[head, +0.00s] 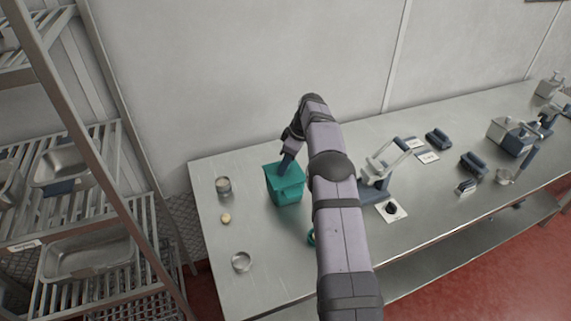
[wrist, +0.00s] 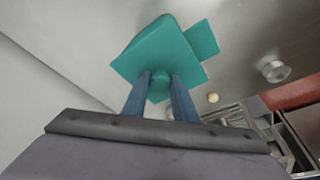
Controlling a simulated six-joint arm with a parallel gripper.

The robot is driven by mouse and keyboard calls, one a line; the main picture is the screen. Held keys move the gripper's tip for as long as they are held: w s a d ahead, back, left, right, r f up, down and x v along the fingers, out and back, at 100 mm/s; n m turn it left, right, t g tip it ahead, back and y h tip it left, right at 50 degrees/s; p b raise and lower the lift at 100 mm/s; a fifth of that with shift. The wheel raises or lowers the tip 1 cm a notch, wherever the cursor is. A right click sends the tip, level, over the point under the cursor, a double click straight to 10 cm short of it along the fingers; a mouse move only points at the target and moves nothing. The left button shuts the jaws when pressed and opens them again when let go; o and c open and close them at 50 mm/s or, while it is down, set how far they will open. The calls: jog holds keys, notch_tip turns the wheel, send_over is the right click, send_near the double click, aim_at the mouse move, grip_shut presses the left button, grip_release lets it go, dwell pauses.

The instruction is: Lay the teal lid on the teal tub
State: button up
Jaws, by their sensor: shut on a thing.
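My gripper (head: 286,168) reaches down from above, and its two blue fingers (wrist: 160,78) are shut on the knob of the teal lid (wrist: 158,50). In the head view the square lid (head: 294,178) is over the top of the teal tub (head: 287,195). The tub stands upright on the steel table. In the wrist view a teal flap (wrist: 203,38) sticks out beyond the lid's right edge; it looks like part of the tub. The lid hides the tub's opening. I cannot tell whether the lid touches the rim.
A small teal thing (head: 311,238) is partly hidden by my arm. A grey press-like stand (head: 376,172) stands at right. A rack (head: 80,220) is far left.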

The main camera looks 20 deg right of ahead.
jog(key=shift+f, duration=0.25)
dwell(0.5)
jog(key=o, duration=1.1)
jog(key=shift+o, duration=0.7)
jog(key=o, duration=0.3)
jog(key=shift+o, duration=0.2)
jog(key=shift+r, duration=0.15)
jog(key=shift+p+v, duration=1.7)
jog(key=shift+v, duration=1.7)
